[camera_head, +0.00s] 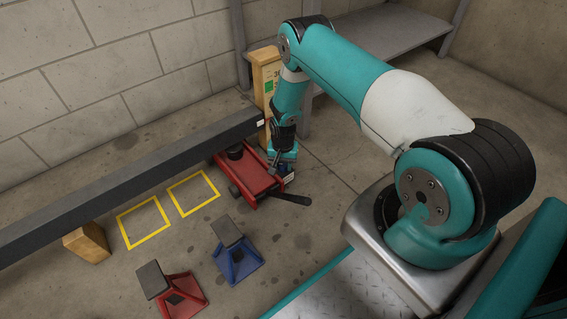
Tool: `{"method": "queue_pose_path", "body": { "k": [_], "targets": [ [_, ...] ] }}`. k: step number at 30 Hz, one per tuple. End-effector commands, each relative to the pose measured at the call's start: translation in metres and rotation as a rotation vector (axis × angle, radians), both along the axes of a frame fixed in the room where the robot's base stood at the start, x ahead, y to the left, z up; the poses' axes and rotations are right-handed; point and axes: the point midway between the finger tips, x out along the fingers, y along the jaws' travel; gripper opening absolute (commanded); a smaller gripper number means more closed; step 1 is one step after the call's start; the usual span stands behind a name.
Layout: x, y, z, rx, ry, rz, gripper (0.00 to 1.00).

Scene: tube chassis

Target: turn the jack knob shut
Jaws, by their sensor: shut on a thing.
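A red floor jack (244,172) stands on the concrete under the right part of a long dark beam. Its round black saddle (236,152) sits close beneath the beam. A dark handle (295,199) sticks out from its near right end. My arm reaches down from the right, and my gripper (285,174) is low at the right end of the jack. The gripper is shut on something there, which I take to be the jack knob. The knob itself is hidden by the fingers, so its turn cannot be seen.
A tan post (266,75) stands behind my gripper. The dark beam (110,190) crosses the left side, above a wooden block (87,243). Two yellow floor squares (145,222) lie beside the jack. A blue stand (238,262) and a red stand (178,293) are nearer.

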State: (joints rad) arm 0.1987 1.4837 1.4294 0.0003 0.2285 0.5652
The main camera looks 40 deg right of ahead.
Motion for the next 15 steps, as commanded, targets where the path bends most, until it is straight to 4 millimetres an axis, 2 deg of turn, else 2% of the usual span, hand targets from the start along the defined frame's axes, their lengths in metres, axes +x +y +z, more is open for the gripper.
{"method": "queue_pose_path", "body": {
  "k": [10,11,14,15],
  "targets": [
    [-0.0005,0.0001,0.0001,0.001,0.002,-0.005,0.13],
    [-0.0004,0.0,0.0001,0.001,0.002,-0.005,0.39],
    [-0.0004,0.0001,0.0001,0.001,0.001,-0.004,0.62],
    [-0.0004,0.0001,0.0001,0.001,0.001,-0.004,0.63]
  ]
}}
